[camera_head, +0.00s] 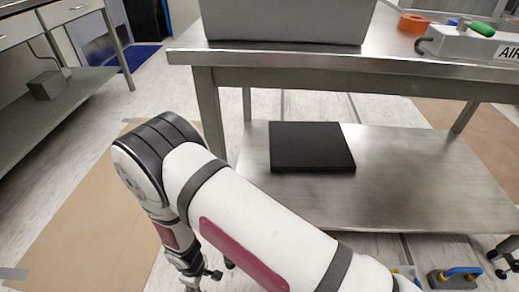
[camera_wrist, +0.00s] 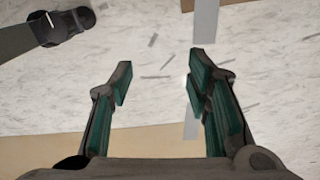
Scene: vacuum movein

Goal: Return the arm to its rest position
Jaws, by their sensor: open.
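My arm shows large in the head view, white with dark joint bands, bent at the elbow with its forearm pointing down toward the floor. In the wrist view my gripper (camera_wrist: 159,85) is open and empty, its two green-padded fingers well apart. Behind them are the speckled pale floor (camera_wrist: 145,75) and a tan floor strip (camera_wrist: 150,143). Nothing lies between the fingers. In the head view the fingertips are too small and low to make out clearly.
A metal table (camera_head: 290,58) stands ahead, with a grey box (camera_head: 290,22) on top and a black flat box (camera_head: 311,147) on its lower shelf (camera_head: 420,190). Orange (camera_head: 412,22) and green (camera_head: 482,29) items sit at the top right. Another bench (camera_head: 65,100) is at left. Open floor (camera_head: 150,95) lies between.

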